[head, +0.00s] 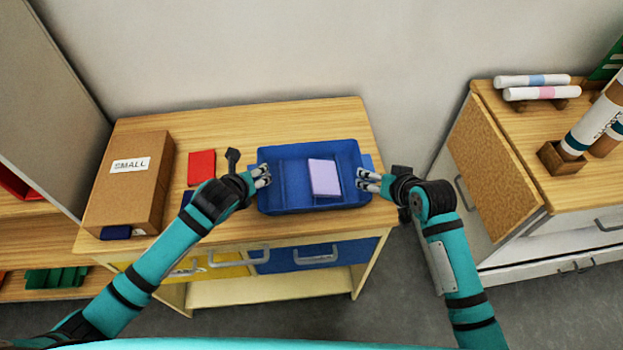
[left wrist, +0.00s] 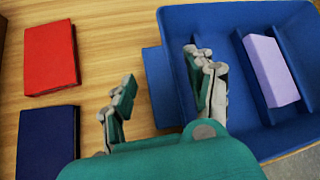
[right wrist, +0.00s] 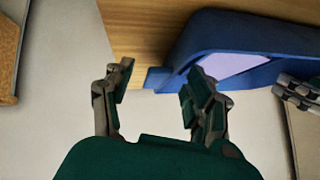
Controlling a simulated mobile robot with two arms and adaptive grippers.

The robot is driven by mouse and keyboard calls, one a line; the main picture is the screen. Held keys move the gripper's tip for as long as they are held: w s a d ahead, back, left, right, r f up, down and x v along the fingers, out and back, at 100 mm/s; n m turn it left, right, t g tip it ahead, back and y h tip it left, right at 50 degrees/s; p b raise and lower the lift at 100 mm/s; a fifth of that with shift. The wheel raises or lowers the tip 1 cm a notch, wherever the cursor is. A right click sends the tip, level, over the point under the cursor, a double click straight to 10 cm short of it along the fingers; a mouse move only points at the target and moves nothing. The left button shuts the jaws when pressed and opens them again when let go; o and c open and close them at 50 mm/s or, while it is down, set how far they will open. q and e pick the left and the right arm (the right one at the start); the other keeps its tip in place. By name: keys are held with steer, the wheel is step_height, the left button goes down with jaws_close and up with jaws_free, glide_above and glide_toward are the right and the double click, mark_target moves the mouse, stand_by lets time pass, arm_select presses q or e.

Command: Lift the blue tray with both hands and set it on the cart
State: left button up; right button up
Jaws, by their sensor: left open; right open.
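The blue tray (head: 283,207) sits on the wooden table (head: 250,118) with a lavender block (head: 324,178) lying inside it. It has a small tab handle at each end. My left gripper (head: 266,176) is open at the tray's left end. In the left wrist view its fingers are either side of the left tab (left wrist: 155,85), one finger over the tray's wall. My right gripper (head: 361,180) is open at the right end, and in the right wrist view the right tab (right wrist: 157,79) shows between its fingers. Contact cannot be told. I cannot identify the cart.
A cardboard box (head: 127,185) marked SMALL stands at the table's left. A red book (head: 202,165) and a dark blue book (left wrist: 47,140) lie left of the tray. A cabinet (head: 510,210) with rolls and a wooden holder (head: 560,158) stands to the right, across a floor gap.

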arm_select(q)
steer(key=shift+x, duration=1.8)
arm_select(e)
steer(key=shift+x, duration=1.8)
arm_select(q)
steer(key=shift+c, duration=0.2)
arm_select(e)
steer(key=shift+c, duration=0.2)
arm_select(q)
steer(key=shift+a, duration=0.1)
jaws_close()
arm_select(e)
jaws_close()
steer(key=shift+d, duration=0.15)
